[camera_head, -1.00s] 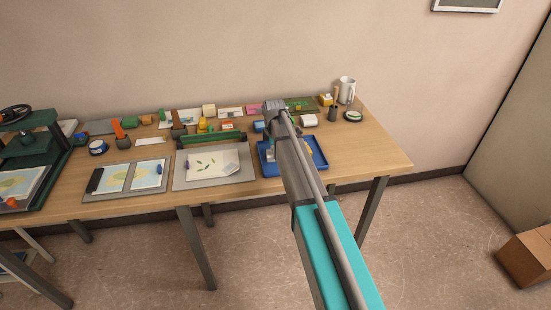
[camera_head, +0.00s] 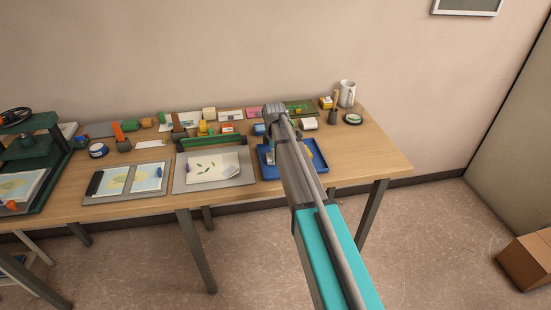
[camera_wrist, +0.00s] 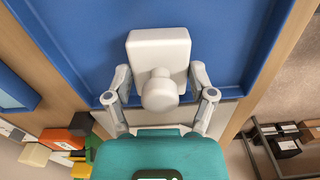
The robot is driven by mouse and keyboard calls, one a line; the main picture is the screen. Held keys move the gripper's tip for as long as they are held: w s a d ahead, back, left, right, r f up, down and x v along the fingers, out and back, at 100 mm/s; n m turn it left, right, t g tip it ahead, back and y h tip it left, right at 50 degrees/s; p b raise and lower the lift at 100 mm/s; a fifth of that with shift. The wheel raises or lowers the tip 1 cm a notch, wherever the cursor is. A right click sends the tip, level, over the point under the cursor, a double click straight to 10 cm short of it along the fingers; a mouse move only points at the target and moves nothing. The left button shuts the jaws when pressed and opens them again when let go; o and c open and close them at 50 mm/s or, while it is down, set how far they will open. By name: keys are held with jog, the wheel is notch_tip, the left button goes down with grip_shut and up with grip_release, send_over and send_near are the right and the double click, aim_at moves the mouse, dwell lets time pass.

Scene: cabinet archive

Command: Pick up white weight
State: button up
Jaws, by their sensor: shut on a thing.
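The white weight (camera_wrist: 158,48), a rounded block with a round knob, shows in the wrist view above the blue tray (camera_wrist: 85,30). My gripper (camera_wrist: 160,76) has a finger on each side of the weight and is shut on it. I cannot tell whether the weight still touches the tray floor. In the head view the blue tray (camera_head: 322,167) is on the right part of the table, and my arm covers its middle. The weight and my fingertips are hidden there.
The wooden table (camera_head: 370,150) carries a board with a leaf sheet (camera_head: 212,166) left of the tray. The table's right end is mostly clear.

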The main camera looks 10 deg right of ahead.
jog(key=shift+c, duration=1.3)
jog(key=shift+r, duration=0.2)
notch_tip(320, 180, up, 2)
jog(key=p, duration=0.2)
jog(key=shift+r+p, duration=0.1)
jog(key=shift+p, duration=0.2)
jog(key=s+a+r+p, duration=0.2)
jog(key=s+r+p, duration=0.8)
jog(key=s, duration=0.3)
jog(key=shift+s+a+r, duration=0.2)
jog(key=shift+s+a, duration=0.15)
jog(key=w+a+f+b, duration=0.1)
jog(key=w+a, duration=0.3)
jog(key=a, duration=0.3)
jog(key=w+a+f+b, duration=0.1)
jog(key=w+a, duration=0.4)
jog(key=a, duration=0.1)
jog(key=shift+w+a+f, duration=0.3)
jog(key=shift+a, duration=0.1)
